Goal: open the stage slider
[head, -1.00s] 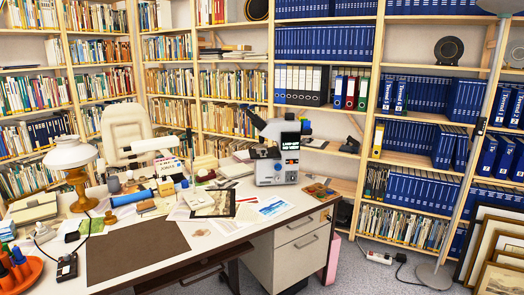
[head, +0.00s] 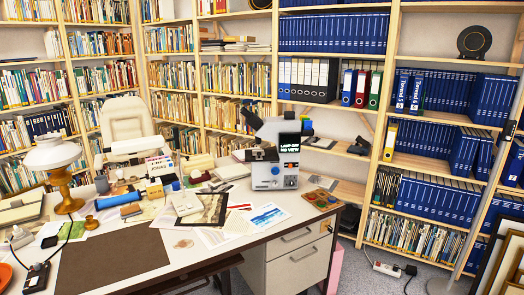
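A white microscope-like device (head: 277,150) stands near the right rear corner of the desk in the head view. Its front carries a dark display with white lettering (head: 290,142), blue and dark knobs below, and a grey head tilted up to the left. A dark stage-like part (head: 262,154) juts from its left side. I cannot make out a separate slider at this size. Neither of my grippers shows in the head view.
Bookshelves line the walls. Framed prints (head: 500,255) lean at the right. Floor shows right of the desk.

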